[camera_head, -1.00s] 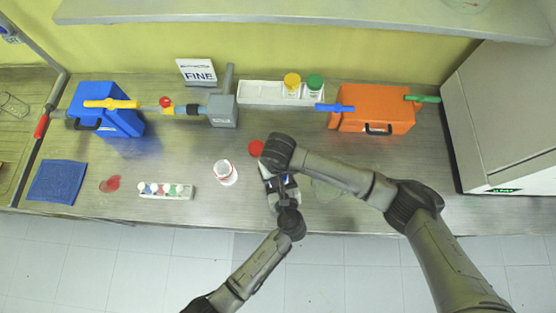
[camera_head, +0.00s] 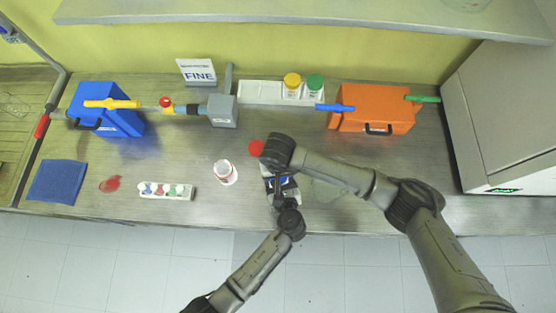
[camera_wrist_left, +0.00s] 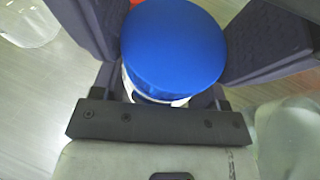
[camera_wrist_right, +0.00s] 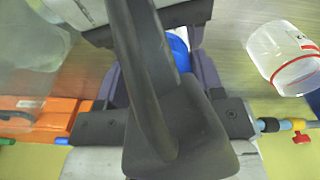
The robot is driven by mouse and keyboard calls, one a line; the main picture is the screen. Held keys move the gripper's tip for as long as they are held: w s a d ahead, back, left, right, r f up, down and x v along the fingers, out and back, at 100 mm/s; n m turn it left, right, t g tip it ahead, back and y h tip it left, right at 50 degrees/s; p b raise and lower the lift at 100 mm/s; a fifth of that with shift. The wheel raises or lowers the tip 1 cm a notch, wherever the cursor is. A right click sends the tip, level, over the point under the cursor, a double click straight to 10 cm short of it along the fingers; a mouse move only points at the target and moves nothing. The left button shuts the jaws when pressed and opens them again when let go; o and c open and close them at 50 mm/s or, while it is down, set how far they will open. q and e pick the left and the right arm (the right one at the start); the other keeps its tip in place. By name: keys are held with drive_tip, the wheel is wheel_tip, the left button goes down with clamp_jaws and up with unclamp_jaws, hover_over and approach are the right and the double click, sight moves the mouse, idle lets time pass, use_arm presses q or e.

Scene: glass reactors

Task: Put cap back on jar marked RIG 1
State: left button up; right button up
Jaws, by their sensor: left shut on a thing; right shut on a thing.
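A blue cap (camera_wrist_left: 174,48) sits over a white jar rim (camera_wrist_left: 155,97) in the left wrist view. It also shows in the head view (camera_head: 287,184). My left gripper (camera_head: 283,188) appears shut on this jar from the front side. My right gripper (camera_head: 278,174) appears shut around the blue cap from above. My right arm hides much of the jar, and I see no readable label on it. An open jar with a red band (camera_head: 225,172) stands to the left, and also shows in the right wrist view (camera_wrist_right: 287,58). A red cap (camera_head: 256,148) lies behind my grippers.
A clear glass vessel (camera_head: 326,190) stands close on the right. Blue (camera_head: 110,122) and orange (camera_head: 371,108) boxes stand at the back.

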drive_tip(key=shift+m, duration=0.7)
drive_tip(key=o, duration=1)
drive_tip(key=shift+r, duration=0.1)
drive_tip(key=shift+r, duration=2.15)
drive_tip(key=shift+c, duration=0.4)
